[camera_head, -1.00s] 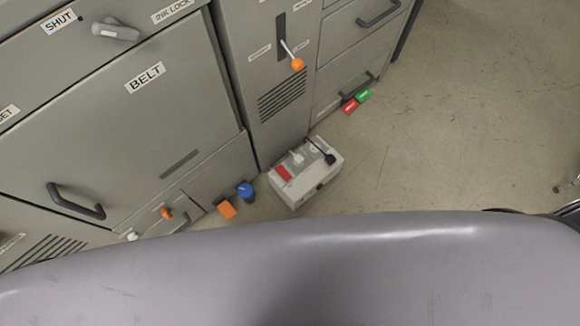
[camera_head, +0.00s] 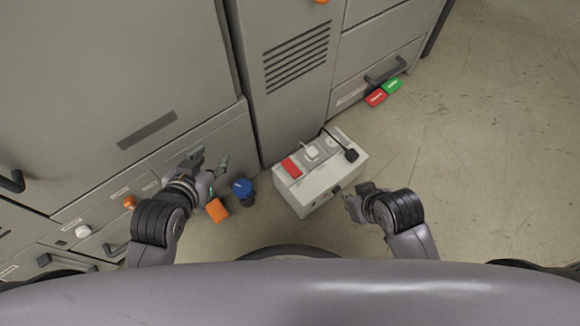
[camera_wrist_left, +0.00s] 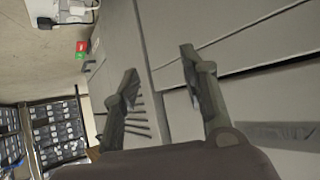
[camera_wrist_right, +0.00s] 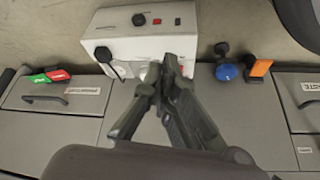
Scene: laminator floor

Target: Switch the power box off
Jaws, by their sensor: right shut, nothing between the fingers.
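The power box (camera_head: 312,201) is a light grey block on the floor by the cabinets. Its top has a red switch (camera_head: 291,168), a white plug (camera_head: 311,152) and a black plug (camera_head: 351,155). It also shows in the right wrist view (camera_wrist_right: 210,20), where my fingers partly hide its top. I cannot tell the switch's position. My right gripper (camera_head: 358,200) is shut and empty, just right of the box in the head view; its fingertips (camera_wrist_right: 165,72) overlap the box in the right wrist view. My left gripper (camera_head: 210,163) is open and empty by the cabinet front, left of the box.
A blue knob-like object (camera_head: 243,188) and an orange block (camera_head: 217,210) are left of the box. Red (camera_head: 376,97) and green (camera_head: 393,85) blocks are by the drawer cabinet. Cabinet fronts (camera_head: 180,60) stand behind. Floor at right (camera_head: 490,150) is clear.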

